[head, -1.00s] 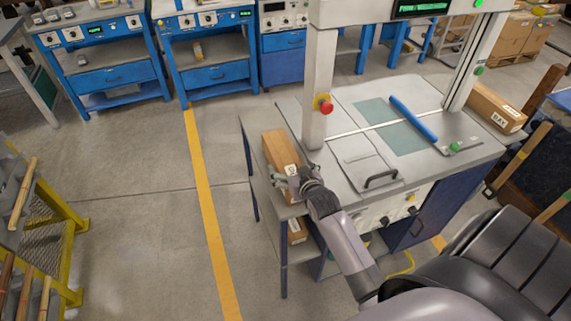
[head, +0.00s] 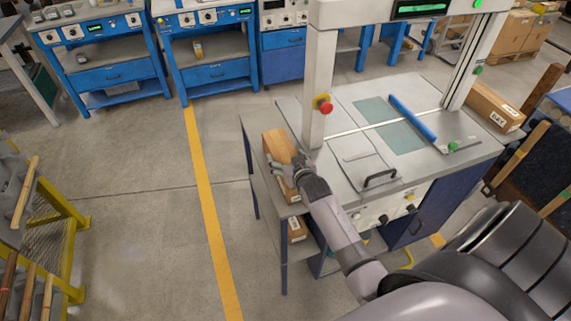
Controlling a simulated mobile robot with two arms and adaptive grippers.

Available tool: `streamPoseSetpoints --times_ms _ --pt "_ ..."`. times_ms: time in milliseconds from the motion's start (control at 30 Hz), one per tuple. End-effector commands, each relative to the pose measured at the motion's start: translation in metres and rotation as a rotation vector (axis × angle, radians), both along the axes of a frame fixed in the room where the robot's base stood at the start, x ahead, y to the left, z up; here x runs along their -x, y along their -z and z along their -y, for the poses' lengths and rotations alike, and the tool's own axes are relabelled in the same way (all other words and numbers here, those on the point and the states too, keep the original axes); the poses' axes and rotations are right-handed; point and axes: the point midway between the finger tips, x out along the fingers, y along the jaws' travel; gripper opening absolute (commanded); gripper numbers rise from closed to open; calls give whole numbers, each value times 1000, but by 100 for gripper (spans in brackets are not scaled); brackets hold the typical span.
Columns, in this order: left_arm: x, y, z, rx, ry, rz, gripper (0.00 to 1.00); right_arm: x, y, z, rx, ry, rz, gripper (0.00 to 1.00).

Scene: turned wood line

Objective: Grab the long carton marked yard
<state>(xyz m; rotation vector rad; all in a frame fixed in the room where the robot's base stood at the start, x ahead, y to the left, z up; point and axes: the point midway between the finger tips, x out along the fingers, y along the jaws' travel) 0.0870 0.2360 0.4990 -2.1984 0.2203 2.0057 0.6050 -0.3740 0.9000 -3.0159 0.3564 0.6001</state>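A long brown carton (head: 277,143) lies on the left end of the grey machine table. My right gripper (head: 284,163) is over its near part, with grey finger parts showing towards both sides of it. The gripper hides most of the label, so I cannot read it. Whether the fingers press on the carton or stand apart from it is too small to tell. A second carton (head: 297,229) sits on the shelf below, its label too small to read. A third carton (head: 495,106) at the table's right end has a label that looks like "BAY". My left gripper is out of view.
A machine post with a red button (head: 324,105) rises just right of the near carton. A blue bar (head: 412,118) and a black handle (head: 381,179) are on the table (head: 352,96). Blue benches (head: 113,75) stand behind.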

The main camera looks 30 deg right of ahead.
Motion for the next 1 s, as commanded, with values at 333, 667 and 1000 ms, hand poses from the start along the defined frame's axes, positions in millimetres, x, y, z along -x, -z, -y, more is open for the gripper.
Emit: streamPoseSetpoints --times_ms 333,667,1000 --pt "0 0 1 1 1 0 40 0 1 0 1 1 -2 49" --pt "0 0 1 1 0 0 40 1 1 0 2 0 -4 27" --pt "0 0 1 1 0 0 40 0 0 1 5 0 0 17"
